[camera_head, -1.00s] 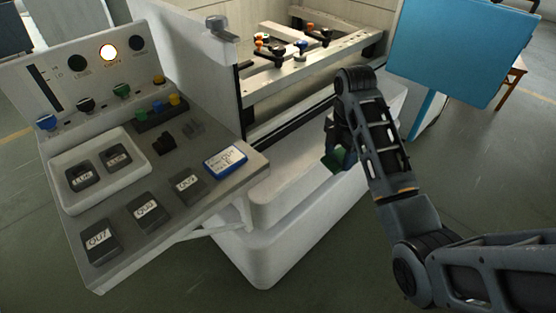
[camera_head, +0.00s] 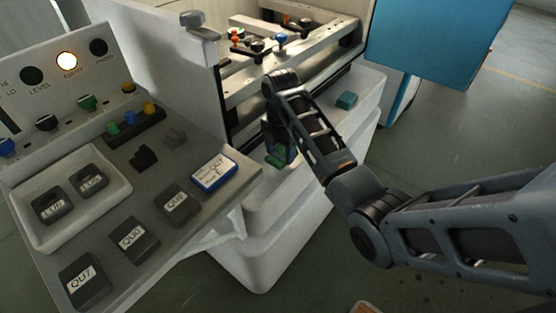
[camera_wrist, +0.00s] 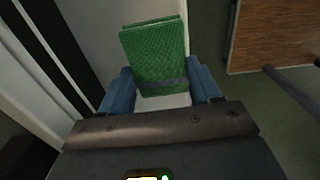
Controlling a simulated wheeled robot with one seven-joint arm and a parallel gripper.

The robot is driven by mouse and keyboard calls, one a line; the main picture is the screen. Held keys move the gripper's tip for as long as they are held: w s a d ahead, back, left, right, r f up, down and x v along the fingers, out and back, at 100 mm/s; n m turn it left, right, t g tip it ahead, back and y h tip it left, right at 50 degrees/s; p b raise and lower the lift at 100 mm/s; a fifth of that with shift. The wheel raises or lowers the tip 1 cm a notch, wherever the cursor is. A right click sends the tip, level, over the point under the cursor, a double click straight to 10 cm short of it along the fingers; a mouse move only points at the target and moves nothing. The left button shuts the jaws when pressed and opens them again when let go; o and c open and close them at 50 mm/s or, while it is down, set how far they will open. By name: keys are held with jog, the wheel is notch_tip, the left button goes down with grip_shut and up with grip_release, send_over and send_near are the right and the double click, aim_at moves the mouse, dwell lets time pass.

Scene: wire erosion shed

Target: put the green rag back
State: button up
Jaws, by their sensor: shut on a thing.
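The green rag (camera_wrist: 152,52) is a folded, textured cloth, held between the blue fingers of my gripper (camera_wrist: 160,78) in the wrist view. In the head view my gripper (camera_head: 277,148) points down over the white ledge of the machine, with the green rag (camera_head: 281,157) at its tip. The gap between rag and ledge cannot be judged.
A sloped control panel (camera_head: 190,225) with labelled dark blocks and a blue-framed card (camera_head: 213,171) stands at left. The machine's rail frame (camera_head: 290,62) with clamps is behind my gripper. A blue panel (camera_head: 435,35) stands at back right.

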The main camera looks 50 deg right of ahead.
aim_at(278, 161)
jog(key=shift+w+a+f, duration=0.2)
jog(key=shift+w+f, duration=0.05)
jog(key=shift+f, duration=1.95)
jog(key=shift+f, duration=0.2)
jog(key=o, duration=1.2)
jog(key=shift+r, duration=0.1)
notch_tip(278, 161, up, 12)
jog(key=shift+r, duration=0.1)
